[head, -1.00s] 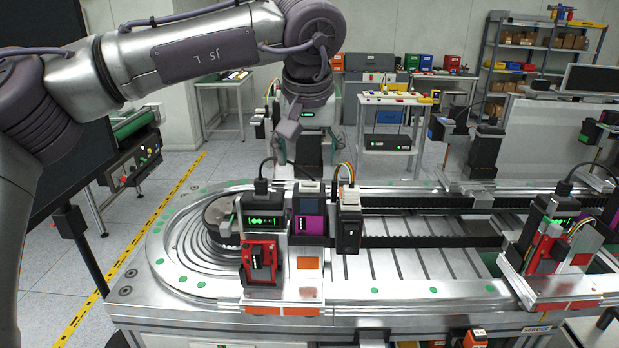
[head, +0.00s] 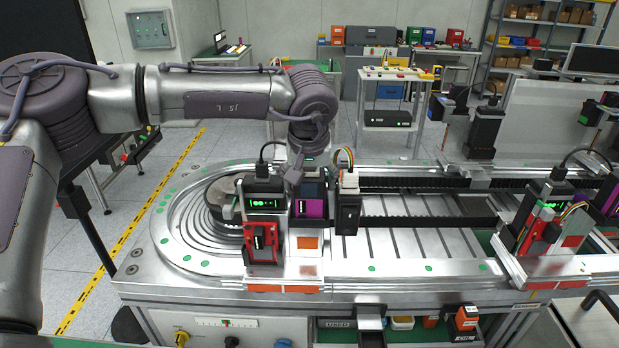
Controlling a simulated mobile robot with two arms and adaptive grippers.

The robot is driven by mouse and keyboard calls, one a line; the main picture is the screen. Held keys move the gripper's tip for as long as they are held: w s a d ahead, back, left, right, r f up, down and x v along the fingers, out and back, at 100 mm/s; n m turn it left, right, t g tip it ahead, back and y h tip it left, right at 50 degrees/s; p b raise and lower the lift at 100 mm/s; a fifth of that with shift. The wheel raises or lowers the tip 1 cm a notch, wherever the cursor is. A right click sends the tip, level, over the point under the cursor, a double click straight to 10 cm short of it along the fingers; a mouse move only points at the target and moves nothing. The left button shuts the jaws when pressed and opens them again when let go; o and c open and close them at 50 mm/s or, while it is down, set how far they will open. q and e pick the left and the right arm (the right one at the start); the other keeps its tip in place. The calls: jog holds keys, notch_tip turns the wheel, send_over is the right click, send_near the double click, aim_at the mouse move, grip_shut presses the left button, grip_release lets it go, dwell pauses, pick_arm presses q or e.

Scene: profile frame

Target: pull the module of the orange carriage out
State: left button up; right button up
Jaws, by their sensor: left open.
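A carriage (head: 312,270) with an orange square and an orange front strip stands at the near left of the oval track. It carries a black unit with green lights (head: 266,203), a red block (head: 262,243), a dark module with a purple face (head: 309,207) and a black module with a pale top and coloured wires (head: 347,212). My left gripper (head: 298,176) is open, pointing down, over the top of the purple-faced module. One finger shows in front of it; the other is largely hidden. I cannot tell whether it touches. My right gripper is not in view.
A second carriage (head: 548,266) with similar modules and an orange-red strip stands at the right of the track. Black rails (head: 430,219) run behind. The slotted plate (head: 420,245) between the carriages is clear. A shelf below the bench front holds small orange parts (head: 466,317).

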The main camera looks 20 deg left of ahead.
aim_at(310, 170)
pick_arm(q)
jog(key=c, duration=1.1)
jog(key=shift+r, duration=0.15)
jog(key=shift+w+r, duration=0.1)
jog(key=shift+r+p, duration=0.7)
jog(key=shift+r, duration=0.05)
jog(key=shift+r, duration=0.1)
jog(key=shift+r+p, duration=1.05)
jog(key=shift+r, duration=0.45)
jog(key=shift+f, duration=0.1)
